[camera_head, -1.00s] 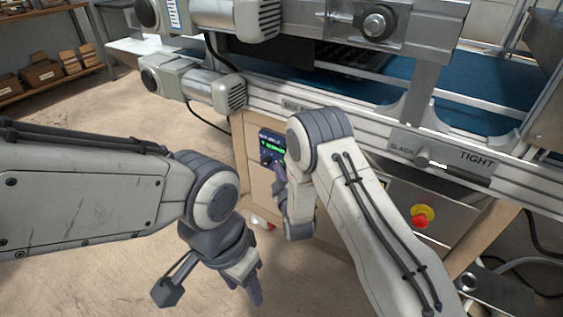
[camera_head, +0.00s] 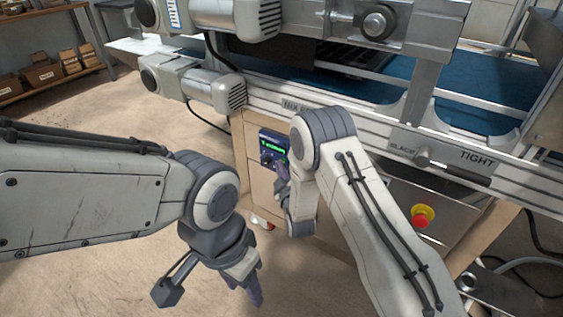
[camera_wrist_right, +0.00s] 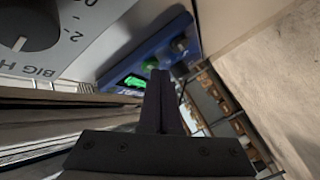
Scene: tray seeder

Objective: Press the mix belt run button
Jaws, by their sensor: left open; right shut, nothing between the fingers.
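A small blue control panel (camera_head: 268,153) with a green lit display is on the wooden front below the rail marked "MIX". In the right wrist view the blue panel (camera_wrist_right: 190,20) shows a lit green display (camera_wrist_right: 134,81), a green round part (camera_wrist_right: 150,63) and a dark knob (camera_wrist_right: 180,45). Which part is the run button, I cannot read. My right gripper (camera_head: 283,170) is shut and empty, just right of the panel; in its wrist view the fingertips (camera_wrist_right: 160,76) overlap the panel's lower edge. Contact cannot be told. My left gripper (camera_head: 257,298) is open and empty, low over the floor.
A red emergency button (camera_head: 420,221) on a yellow base is on the steel front at right. A grey motor (camera_head: 200,85) juts out above the panel. In the wrist view a large dial (camera_wrist_right: 25,22) is at the upper left. The floor (camera_head: 90,285) at left is clear.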

